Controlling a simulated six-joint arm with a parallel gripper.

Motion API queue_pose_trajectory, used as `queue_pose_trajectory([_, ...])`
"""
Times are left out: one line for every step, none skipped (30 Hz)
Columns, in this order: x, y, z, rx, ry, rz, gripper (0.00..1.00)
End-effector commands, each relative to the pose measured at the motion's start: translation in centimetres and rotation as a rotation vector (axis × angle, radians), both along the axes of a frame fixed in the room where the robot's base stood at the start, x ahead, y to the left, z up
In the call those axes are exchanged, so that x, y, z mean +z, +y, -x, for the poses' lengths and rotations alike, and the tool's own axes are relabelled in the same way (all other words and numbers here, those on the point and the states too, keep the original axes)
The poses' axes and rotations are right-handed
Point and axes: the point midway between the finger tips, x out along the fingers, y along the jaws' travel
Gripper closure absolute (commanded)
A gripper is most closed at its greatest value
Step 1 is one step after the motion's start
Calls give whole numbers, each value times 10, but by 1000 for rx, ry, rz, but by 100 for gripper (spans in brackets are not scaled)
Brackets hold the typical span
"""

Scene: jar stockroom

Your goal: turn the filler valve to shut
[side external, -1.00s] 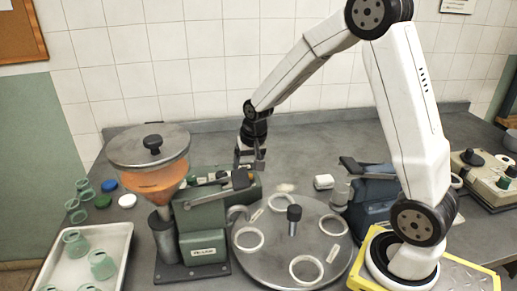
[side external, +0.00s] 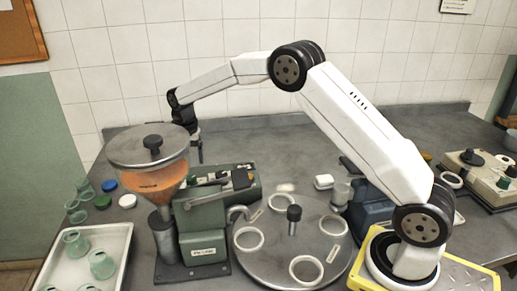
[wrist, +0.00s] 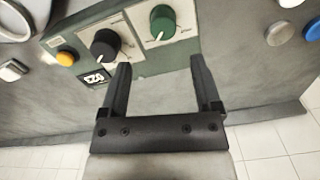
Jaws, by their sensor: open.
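The filler (side external: 205,225) has a green body and an orange-filled hopper (side external: 158,180) with a grey lid. A grey lever (side external: 205,200) with a dark end runs right from its upper part; whether this is the valve handle I cannot tell. Behind it is a green control box (side external: 240,172). In the wrist view the box's face shows a black knob (wrist: 105,43) and a green knob (wrist: 162,22), each with a white pointer mark. My gripper (wrist: 160,65) is open and empty, with its fingertips over the box's edge near the knobs. In the side view it hangs behind the hopper, partly hidden.
A turntable (side external: 270,265) with white rings stands right of the filler. A tray (side external: 118,260) with green jars lies to the left, with loose lids (side external: 127,201) nearby. An orange button (wrist: 66,58) sits on the box. The back of the bench is clear.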

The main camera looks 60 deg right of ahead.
Motion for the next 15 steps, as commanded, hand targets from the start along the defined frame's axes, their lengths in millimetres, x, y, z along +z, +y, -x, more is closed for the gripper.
queue_pose_trajectory([-1, 3, -2, -4, 5, 0, 19])
queue_pose_trajectory([0, 4, -2, -6, 7, 0, 19])
queue_pose_trajectory([0, 4, -3, -8, 8, -1, 19])
queue_pose_trajectory([0, 5, -3, -9, 9, 0, 19])
queue_pose_trajectory([0, 5, -3, -10, 9, 0, 19])
queue_pose_trajectory([0, 5, -3, -10, 9, 0, 19])
queue_pose_trajectory([0, 5, -3, -10, 9, 0, 19])
queue_pose_trajectory([0, 5, -3, -10, 9, 0, 19])
queue_pose_trajectory([0, 5, -3, -10, 9, 0, 19])
queue_pose_trajectory([-1, 5, -3, -10, 9, 0, 19])
queue_pose_trajectory([-2, 5, -3, -10, 9, 0, 19])
queue_pose_trajectory([-3, 4, -3, -9, 10, -1, 19])
queue_pose_trajectory([-5, 4, -3, -9, 10, -1, 19])
queue_pose_trajectory([-6, 4, -3, -9, 10, -1, 19])
queue_pose_trajectory([-9, 4, -3, -9, 10, -1, 19])
